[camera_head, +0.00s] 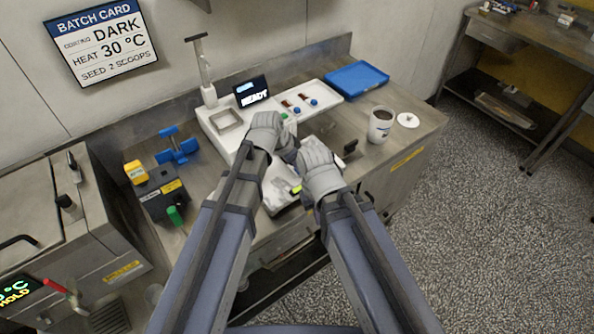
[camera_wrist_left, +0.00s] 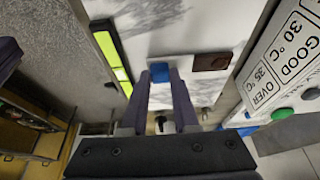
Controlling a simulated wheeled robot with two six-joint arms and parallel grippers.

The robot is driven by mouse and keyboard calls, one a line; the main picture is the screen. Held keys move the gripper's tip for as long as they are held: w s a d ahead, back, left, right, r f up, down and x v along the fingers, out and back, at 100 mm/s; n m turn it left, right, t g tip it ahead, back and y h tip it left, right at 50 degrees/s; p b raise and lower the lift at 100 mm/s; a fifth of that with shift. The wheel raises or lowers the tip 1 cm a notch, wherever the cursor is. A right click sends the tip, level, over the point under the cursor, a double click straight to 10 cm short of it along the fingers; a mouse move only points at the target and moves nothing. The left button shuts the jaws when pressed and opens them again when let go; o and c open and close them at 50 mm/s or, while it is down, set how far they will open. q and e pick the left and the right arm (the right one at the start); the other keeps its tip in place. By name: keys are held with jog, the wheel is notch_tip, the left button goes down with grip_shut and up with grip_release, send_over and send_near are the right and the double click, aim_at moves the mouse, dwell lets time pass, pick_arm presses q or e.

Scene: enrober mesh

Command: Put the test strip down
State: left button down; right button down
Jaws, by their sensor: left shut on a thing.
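My left gripper (camera_wrist_left: 164,76) is shut on a small blue piece, which shows at its fingertips in the left wrist view and looks like the blue end of the test strip (camera_wrist_left: 160,71). A dark brown patch (camera_wrist_left: 210,61) lies just right of it; I cannot tell whether it belongs to the same strip. A pale, grey-veined slab (camera_wrist_left: 205,25) is behind the fingertips. In the head view both grippers meet over the middle of the bench and hide the strip. My right gripper (camera_head: 312,163) is close beside the left one; its fingers are too unclear to read.
A white unit (camera_head: 222,118) with a lit display and small brown and blue pieces stands behind the grippers. A blue tray (camera_head: 357,78), a mug (camera_head: 381,124) and a white disc (camera_head: 408,120) are at right. Blue, yellow and black items (camera_head: 160,190) stand left.

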pick_arm(q)
jog(key=shift+f, duration=0.15)
jog(key=c, duration=0.7)
grip_release()
jog(key=shift+o, duration=0.2)
jog(key=shift+s+a+r+p, duration=0.1)
jog(key=shift+r+p, duration=0.5)
jog(key=p+v, duration=1)
jog(key=v, duration=0.1)
jog(key=s+a+f+n+g+y, duration=0.1)
jog(key=s+n+y, duration=0.4)
jog(key=s, duration=0.9)
jog(key=shift+a+f+n+g, duration=0.25)
jog(key=shift+a+n+g, duration=0.45)
jog(key=shift+n+g, duration=0.3)
